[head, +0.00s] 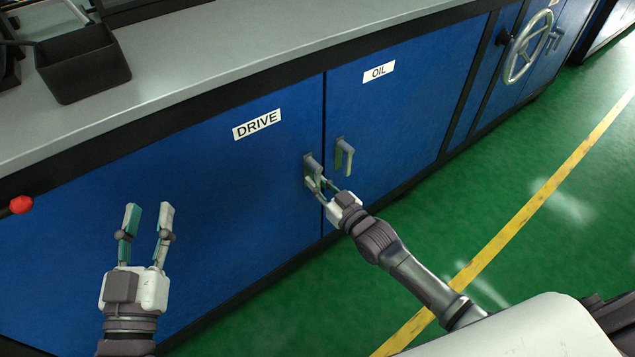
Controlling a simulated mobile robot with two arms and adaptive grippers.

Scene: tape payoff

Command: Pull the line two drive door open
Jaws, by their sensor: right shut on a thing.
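The blue drive door (215,190) carries a white label reading DRIVE (257,124). It looks closed, flush with the panel to its right. Its grey handle (312,165) is at the door's right edge. My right gripper (321,185) is shut on this handle, and its fingers partly hide the handle's lower end. My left gripper (147,212) is open and empty, with its fingers pointing up in the picture, in front of the left part of the drive door.
The oil door (400,120) with its own grey handle (344,156) is just right. A grey worktop (220,50) above bears a black bin (83,64). A red knob (21,204) is at far left, a handwheel (528,48) at upper right. Green floor (530,170) is open.

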